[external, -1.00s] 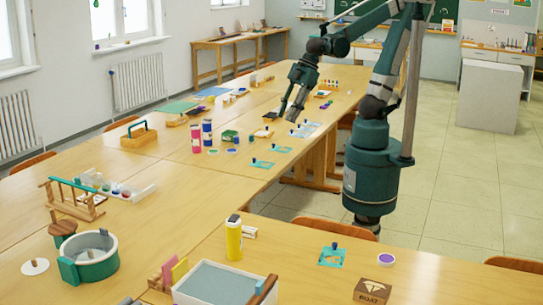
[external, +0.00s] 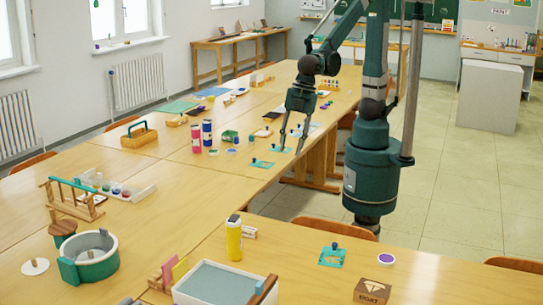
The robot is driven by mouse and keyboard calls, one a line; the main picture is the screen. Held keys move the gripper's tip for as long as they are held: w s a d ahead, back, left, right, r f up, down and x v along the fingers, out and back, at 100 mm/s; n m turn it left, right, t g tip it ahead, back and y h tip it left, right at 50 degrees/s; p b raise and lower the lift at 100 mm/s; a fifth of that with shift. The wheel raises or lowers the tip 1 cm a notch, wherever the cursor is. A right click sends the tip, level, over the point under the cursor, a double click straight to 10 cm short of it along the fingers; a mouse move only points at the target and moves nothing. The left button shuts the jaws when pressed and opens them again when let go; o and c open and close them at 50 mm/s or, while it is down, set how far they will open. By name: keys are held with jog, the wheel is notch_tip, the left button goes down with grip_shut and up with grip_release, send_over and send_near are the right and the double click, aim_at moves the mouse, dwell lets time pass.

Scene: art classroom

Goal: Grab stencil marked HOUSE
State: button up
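Several teal stencils with small dark knobs lie on the tables. One stencil (external: 331,258) is on the near right table, and another (external: 260,164) is at the right edge of the long table. A third stencil (external: 278,149) lies under my gripper (external: 291,151), and more teal pieces (external: 313,127) lie just behind it, partly hidden by the fingers. The lettering is too small to read, so I cannot tell which stencil is marked HOUSE. My gripper points down with two fingers apart and nothing seen between them. I cannot tell whether the fingertips touch anything.
Pink (external: 196,139) and blue (external: 207,132) bottles stand left of my gripper. A yellow bottle (external: 233,238) and a wooden box (external: 372,291) are on the near table. The long table's middle front is clear.

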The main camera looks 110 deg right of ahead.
jog(key=a+f+n+g, duration=0.1)
jog(key=a+f+n, duration=0.45)
jog(key=a, duration=0.85)
jog(key=n+g+h, duration=0.1)
jog(key=n, duration=0.2)
send_near(335, 244)
jog(key=shift+f, duration=0.45)
jog(key=shift+d, duration=0.1)
jog(key=shift+f, duration=0.1)
jog(key=shift+w+f, duration=0.15)
jog(key=shift+f, duration=1.05)
jog(key=shift+f+b, duration=0.1)
jog(key=shift+b, duration=0.2)
jog(key=shift+w+f+b, duration=0.15)
jog(key=shift+f+b, duration=0.2)
jog(key=shift+f, duration=0.9)
jog(key=shift+w+f+b, duration=0.15)
jog(key=shift+f+b, duration=0.2)
jog(key=shift+f, duration=0.9)
